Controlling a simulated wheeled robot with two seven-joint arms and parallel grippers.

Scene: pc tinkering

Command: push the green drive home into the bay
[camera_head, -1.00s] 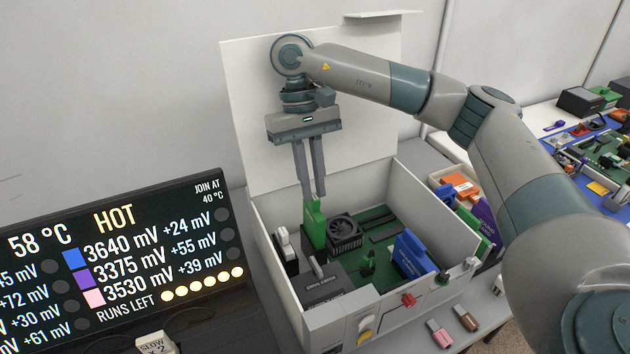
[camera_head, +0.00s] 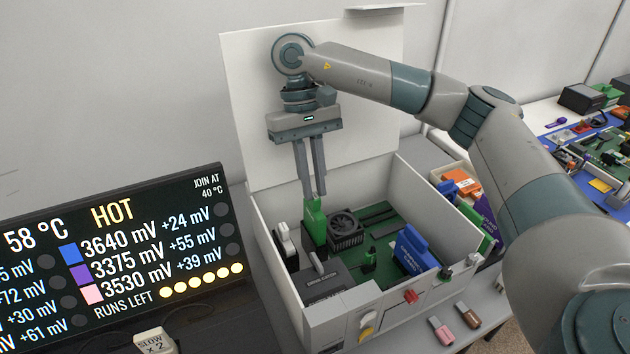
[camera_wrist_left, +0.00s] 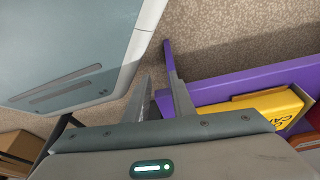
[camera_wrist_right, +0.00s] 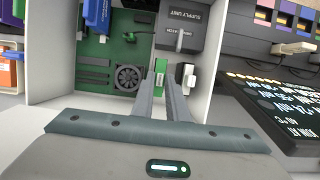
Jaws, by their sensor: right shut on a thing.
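The green drive (camera_head: 315,223) stands upright inside the open white case (camera_head: 349,327), at its back left beside the black fan. My right gripper (camera_head: 315,196) points down from above and is shut on the top of the green drive. In the right wrist view the green drive (camera_wrist_right: 160,67) shows between the fingertips (camera_wrist_right: 162,84). The bay itself is hidden beneath the drive, and I cannot tell how deep the drive sits. My left gripper (camera_wrist_left: 160,90) shows only in its own wrist view, over the floor. Its fingers are apart with nothing seen between them.
Inside the case are a black fan (camera_head: 345,228), a blue block (camera_head: 411,250) and a grey supply unit (camera_head: 327,284). The raised white lid (camera_head: 350,130) stands behind. A display (camera_head: 110,265) reading HOT is at left. Pink and brown sticks (camera_head: 441,330) lie in front.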

